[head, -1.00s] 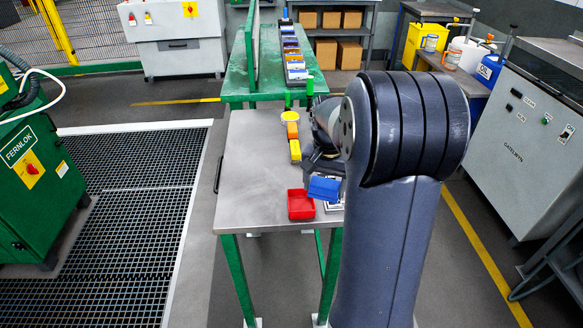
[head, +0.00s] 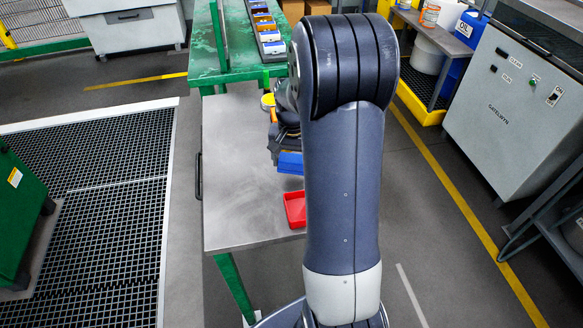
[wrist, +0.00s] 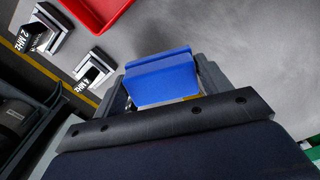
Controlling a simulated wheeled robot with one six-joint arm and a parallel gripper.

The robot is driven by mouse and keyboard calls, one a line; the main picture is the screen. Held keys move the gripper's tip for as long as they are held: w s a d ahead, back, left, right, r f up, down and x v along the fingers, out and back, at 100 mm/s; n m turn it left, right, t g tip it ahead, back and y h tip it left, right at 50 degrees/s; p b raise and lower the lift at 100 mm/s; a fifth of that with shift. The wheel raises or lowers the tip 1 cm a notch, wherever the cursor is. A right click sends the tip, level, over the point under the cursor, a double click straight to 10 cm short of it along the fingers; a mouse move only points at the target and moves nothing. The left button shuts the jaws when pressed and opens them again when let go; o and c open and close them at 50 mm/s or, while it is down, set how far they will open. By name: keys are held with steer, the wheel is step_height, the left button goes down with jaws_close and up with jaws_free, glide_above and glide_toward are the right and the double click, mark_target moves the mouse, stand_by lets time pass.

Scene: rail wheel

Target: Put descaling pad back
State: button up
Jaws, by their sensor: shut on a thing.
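A blue block (wrist: 160,80), which I take to be the descaling pad, sits between the two fingers of my gripper (wrist: 162,72) in the wrist view. My gripper is shut on it. In the head view the blue block (head: 290,163) is over the grey table (head: 235,190), just behind the red tray (head: 294,209). My arm hides part of the tray and the table's right side. The red tray also shows at the top left of the wrist view (wrist: 96,12). I cannot tell how high the block is above the table.
Two metal blocks, marked "2 MHZ" (wrist: 42,30) and "4 MHZ" (wrist: 95,68), stand near the red tray. A yellow item (head: 268,101) stands at the table's back. The left part of the table is clear. A green bench (head: 225,65) with several small bins adjoins behind.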

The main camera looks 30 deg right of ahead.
mark_target(292, 169)
steer(key=shift+s+f, duration=0.1)
steer(key=shift+f, duration=1.8)
steer(key=o, duration=0.9)
steer(key=shift+r, duration=0.1)
step_height(292, 169, up, 12)
